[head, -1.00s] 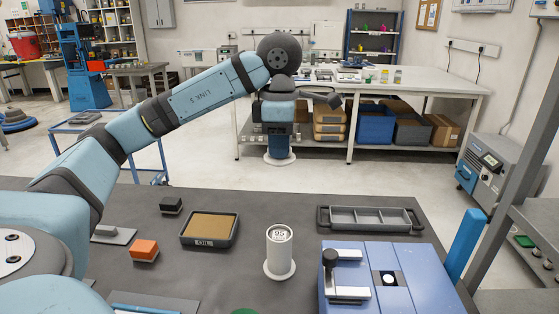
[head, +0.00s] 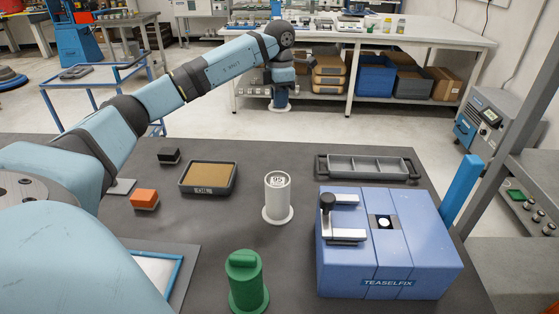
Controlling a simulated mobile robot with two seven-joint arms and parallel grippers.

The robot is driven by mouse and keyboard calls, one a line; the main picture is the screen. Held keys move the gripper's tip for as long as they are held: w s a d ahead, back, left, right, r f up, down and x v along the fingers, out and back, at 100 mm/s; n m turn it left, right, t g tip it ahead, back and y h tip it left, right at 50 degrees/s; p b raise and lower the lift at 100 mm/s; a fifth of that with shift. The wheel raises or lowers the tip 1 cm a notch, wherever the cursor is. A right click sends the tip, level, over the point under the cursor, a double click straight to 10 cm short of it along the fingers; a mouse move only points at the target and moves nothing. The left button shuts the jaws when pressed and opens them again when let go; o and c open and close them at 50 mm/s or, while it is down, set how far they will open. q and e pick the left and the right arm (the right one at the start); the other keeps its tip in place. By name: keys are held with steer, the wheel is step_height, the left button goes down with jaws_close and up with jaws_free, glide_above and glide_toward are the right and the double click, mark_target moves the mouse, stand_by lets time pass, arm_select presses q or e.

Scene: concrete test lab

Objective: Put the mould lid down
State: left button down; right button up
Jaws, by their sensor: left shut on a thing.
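My left arm crosses the upper left of the head view and reaches out beyond the table's far edge. Its far end hangs down in front of the back bench, where my left gripper (head: 280,98) is small. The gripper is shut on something. A pale disc shows at the lower end, but I cannot tell whether it is the mould lid or part of my arm. The fingers are not distinct. My right gripper is not in view.
The dark table (head: 225,245) holds a blue TEASELFIX box (head: 440,265), a white cylinder (head: 277,195), a green knobbed cylinder (head: 245,285), a tan-filled tray (head: 208,177), an orange block (head: 145,199) and a black block (head: 168,155). A blue post (head: 461,190) stands at right.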

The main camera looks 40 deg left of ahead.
mark_target(279, 164)
arm_select(q)
step_height(279, 164, down, 19)
steer(key=shift+r+b, duration=0.1)
steer(key=shift+b, duration=0.7)
steer(key=shift+f, duration=0.2)
steer(key=c, duration=1.1)
jaws_free()
steer(key=shift+r, duration=0.1)
step_height(279, 164, up, 12)
steer(key=shift+r+p, duration=0.1)
steer(key=shift+p, duration=0.45)
